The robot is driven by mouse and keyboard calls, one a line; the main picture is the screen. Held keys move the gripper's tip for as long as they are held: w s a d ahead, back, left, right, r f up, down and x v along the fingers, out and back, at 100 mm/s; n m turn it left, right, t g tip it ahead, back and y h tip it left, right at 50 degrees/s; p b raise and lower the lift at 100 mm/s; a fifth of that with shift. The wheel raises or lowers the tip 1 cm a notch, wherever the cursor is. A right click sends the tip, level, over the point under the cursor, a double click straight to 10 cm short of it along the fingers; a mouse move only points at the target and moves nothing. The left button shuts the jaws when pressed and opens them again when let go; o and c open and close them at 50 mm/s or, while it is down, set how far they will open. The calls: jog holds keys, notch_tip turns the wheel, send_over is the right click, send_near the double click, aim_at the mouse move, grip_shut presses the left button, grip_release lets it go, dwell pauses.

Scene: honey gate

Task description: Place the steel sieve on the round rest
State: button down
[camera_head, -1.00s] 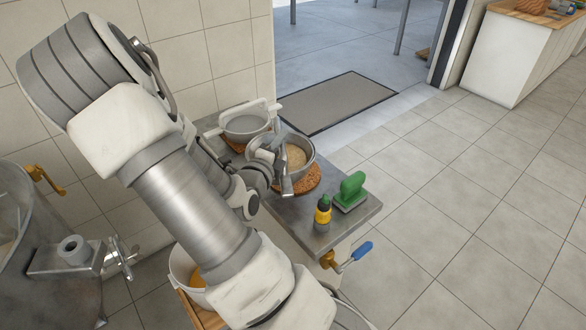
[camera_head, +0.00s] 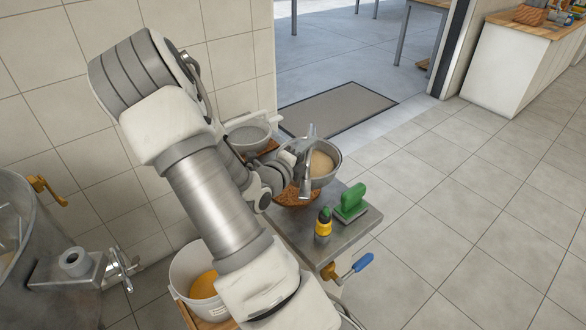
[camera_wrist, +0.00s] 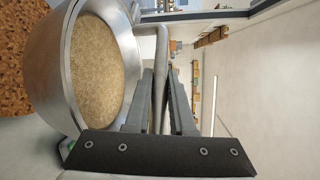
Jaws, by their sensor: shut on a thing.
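In the wrist view the sieve (camera_wrist: 98,62) fills the left side. My gripper (camera_wrist: 161,100) is shut on its handle (camera_wrist: 161,55). In the head view my gripper (camera_head: 300,155) is at the bowl's left side. The round rest (camera_head: 296,196), a brown cork-like disc, lies on the worktop below and left of the bowl, partly hidden by it and my arm. A brown speckled surface, apparently the rest (camera_wrist: 22,65), shows below the bowl in the wrist view.
A white bucket (camera_head: 187,275) and a blue-handled valve (camera_head: 360,264) are near the front.

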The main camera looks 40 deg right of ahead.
jog(key=w+f, duration=0.1)
jog(key=w+a+f, duration=0.1)
jog(key=w, duration=0.1)
jog(key=w+f+b, duration=0.1)
jog(key=shift+w+a, duration=0.2)
jog(key=shift+f+b, duration=0.85)
jog(key=shift+f, duration=1)
jog(key=shift+f, duration=0.15)
jog(key=c, duration=0.8)
grip_release()
jog(key=shift+o, duration=0.2)
